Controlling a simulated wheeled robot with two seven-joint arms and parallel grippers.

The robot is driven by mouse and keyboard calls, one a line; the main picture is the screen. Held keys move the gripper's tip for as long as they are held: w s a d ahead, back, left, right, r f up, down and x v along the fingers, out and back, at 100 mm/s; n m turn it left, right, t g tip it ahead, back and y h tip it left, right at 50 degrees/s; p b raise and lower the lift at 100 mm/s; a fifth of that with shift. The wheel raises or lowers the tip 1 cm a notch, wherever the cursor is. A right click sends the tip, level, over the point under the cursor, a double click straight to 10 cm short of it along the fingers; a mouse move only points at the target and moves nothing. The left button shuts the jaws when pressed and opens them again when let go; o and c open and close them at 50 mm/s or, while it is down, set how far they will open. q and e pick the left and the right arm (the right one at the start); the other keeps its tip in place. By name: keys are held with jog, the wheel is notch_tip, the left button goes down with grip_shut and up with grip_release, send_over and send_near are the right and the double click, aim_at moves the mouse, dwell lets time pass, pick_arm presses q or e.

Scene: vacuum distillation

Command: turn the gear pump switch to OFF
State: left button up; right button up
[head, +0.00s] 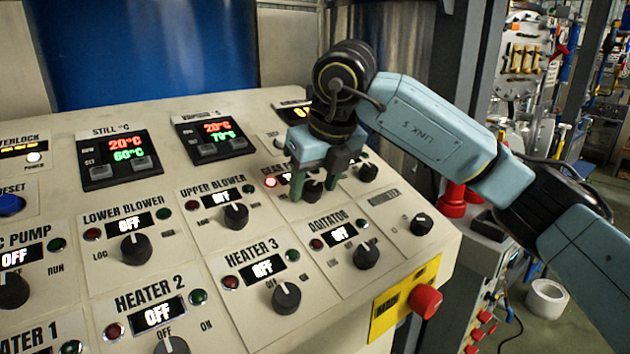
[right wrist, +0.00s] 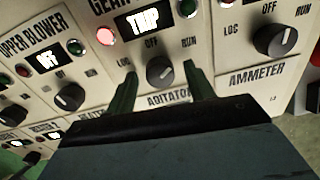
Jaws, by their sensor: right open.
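The gear pump switch is a round black knob (head: 313,190) on the sloped control panel (head: 190,262), partly hidden by my right gripper in the head view. In the right wrist view the knob (right wrist: 160,72) sits below a display (right wrist: 149,21) reading TRIP, with LOC, OFF and RUN marked around it. Its pale pointer mark seems turned toward RUN. The red lamp (right wrist: 105,36) beside the display is lit. My right gripper (head: 314,192) is open, its green fingers (right wrist: 160,84) on either side of the knob. I cannot tell whether they touch it.
The agitator knob (head: 366,254), upper blower knob (head: 236,216) and another knob (head: 368,172) stand close around. A red button (head: 426,301) on a yellow plate juts from the panel's front right edge. The ammeter knob (head: 421,224) is to the right.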

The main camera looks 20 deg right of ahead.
jog(key=c, duration=1)
jog(key=shift+o, duration=0.2)
jog(key=shift+n, duration=0.4)
jog(key=n+b, duration=0.1)
jog(key=n, duration=0.3)
jog(key=shift+d+n, duration=0.1)
jog(key=shift+n, duration=0.2)
jog(key=n, duration=0.6)
jog(key=shift+y, duration=0.3)
jog(key=shift+n, duration=0.3)
jog(key=o, duration=1)
jog(key=shift+c, duration=0.2)
